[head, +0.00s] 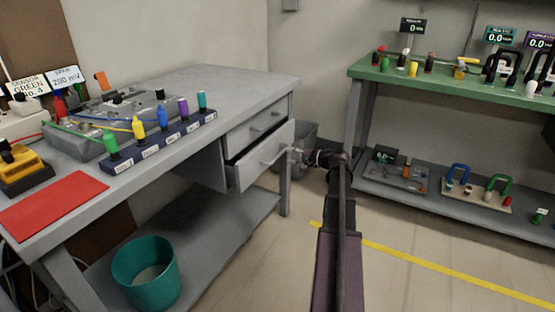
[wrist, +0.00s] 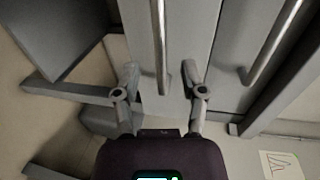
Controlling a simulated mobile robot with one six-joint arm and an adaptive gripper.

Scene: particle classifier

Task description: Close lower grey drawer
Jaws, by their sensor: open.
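The lower grey drawer (head: 262,162) is pulled part way out of the grey workbench, its side and open top edge showing in the head view. Its metal handle (head: 277,151) runs across the front. My gripper (head: 300,153) is just in front of that drawer front, near the handle's right end. In the wrist view my gripper (wrist: 160,77) is open, one finger either side of the handle's end (wrist: 160,45). I cannot tell whether the fingers touch the drawer front. The upper grey drawer (head: 246,132) looks shut, and its handle (wrist: 272,45) shows at right in the wrist view.
A grey bin (head: 304,138) stands behind my gripper by the wall. A teal bucket (head: 146,274) sits on the workbench's lower shelf (head: 222,232). A green-topped bench (head: 400,92) stands at right. The floor between the benches is clear, with a yellow line (head: 400,259).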

